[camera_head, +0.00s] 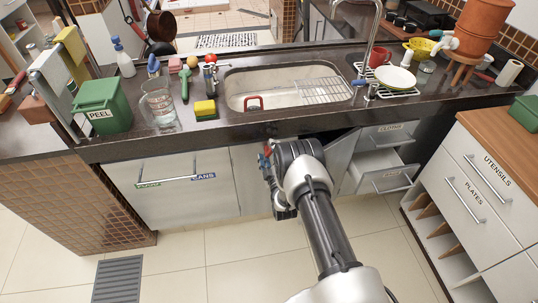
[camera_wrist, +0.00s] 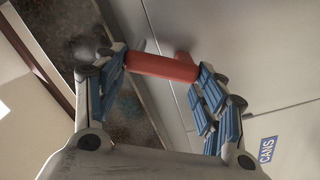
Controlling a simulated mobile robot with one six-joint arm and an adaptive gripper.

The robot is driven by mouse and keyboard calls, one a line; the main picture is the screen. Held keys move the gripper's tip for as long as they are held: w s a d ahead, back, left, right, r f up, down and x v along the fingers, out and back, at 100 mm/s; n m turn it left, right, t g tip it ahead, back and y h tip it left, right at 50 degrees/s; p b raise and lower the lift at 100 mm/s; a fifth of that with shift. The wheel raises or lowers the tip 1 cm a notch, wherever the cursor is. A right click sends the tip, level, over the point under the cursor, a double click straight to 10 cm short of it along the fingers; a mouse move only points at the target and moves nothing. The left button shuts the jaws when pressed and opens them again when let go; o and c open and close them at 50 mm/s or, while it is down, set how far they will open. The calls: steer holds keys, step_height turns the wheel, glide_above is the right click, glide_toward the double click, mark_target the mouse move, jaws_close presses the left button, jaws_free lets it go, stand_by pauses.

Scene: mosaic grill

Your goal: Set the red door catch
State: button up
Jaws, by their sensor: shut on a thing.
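The red door catch (camera_wrist: 162,67) shows in the wrist view as a short red bar on the pale cabinet front, just under the dark counter edge. My gripper (camera_wrist: 158,76) has its blue-padded fingers on either side of the bar and is shut on it. In the head view my gripper (camera_head: 270,165) is low at the cabinet door (camera_head: 247,178) under the sink, with a bit of red at its tip. My arm hides most of the door and catch there.
A drawer labelled CANS (camera_head: 204,177) lies left of my gripper. Right of my arm, a door stands ajar by a dark opening and a drawer (camera_head: 385,181) is pulled out. The counter edge (camera_head: 180,147) overhangs my gripper. The tiled floor in front is clear.

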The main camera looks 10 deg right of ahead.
steer(key=shift+d+f+n+b, duration=0.2)
steer(key=shift+n+b, duration=0.2)
steer(key=shift+n, duration=0.65)
steer(key=shift+d+f+n+b, duration=0.15)
steer(key=shift+d+n+b, duration=0.2)
steer(key=shift+n, duration=0.65)
steer(key=shift+d+f+n+b, duration=0.15)
steer(key=shift+n+b, duration=0.3)
steer(key=shift+n, duration=0.6)
steer(key=o, duration=1.1)
steer(key=shift+c, duration=0.2)
steer(key=s, duration=1.2)
